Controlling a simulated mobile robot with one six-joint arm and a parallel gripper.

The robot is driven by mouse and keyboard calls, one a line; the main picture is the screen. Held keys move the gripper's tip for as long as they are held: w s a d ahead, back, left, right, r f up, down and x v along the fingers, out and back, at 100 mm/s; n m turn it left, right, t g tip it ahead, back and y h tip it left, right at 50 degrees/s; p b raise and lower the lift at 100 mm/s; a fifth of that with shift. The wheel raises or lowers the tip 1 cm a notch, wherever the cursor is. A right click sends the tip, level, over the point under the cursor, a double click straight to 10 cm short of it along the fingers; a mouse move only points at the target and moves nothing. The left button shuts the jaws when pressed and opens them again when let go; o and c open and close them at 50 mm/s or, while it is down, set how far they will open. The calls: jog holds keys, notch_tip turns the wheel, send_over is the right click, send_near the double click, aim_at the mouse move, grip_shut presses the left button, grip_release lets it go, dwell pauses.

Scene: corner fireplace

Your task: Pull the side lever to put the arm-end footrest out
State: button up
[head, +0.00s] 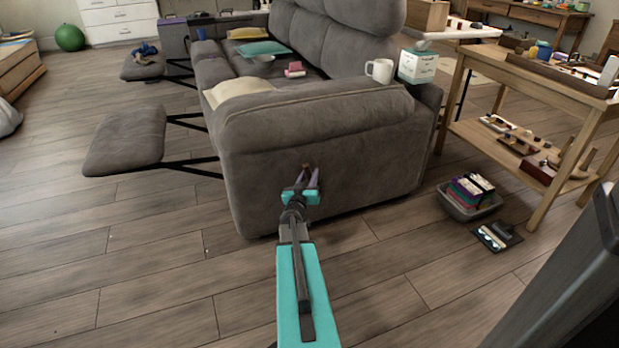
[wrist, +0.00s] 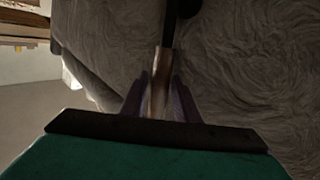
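The grey sofa (head: 320,135) stands with its near arm end facing me. The side lever (head: 307,168) is on the outer face of that arm; the wrist view shows its pale handle (wrist: 160,82) and dark shaft. My gripper (head: 306,182) is at the lever, its two fingers (wrist: 160,98) on either side of the handle and seemingly closed on it. The arm-end footrest (head: 125,140) is out in front of the sofa on dark struts, roughly level. A second footrest (head: 143,68) is also out further along. The lever's pivot is partly hidden.
A wooden side table (head: 520,85) stands to the right, with a grey bin (head: 470,203) on the floor before it. A white mug (head: 379,71) and a tissue box (head: 417,66) are on or by the sofa arm. The wooden floor in front is clear.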

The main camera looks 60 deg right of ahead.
jog(key=shift+w+d, duration=0.1)
jog(key=shift+d, duration=0.15)
grip_shut()
dwell(0.3)
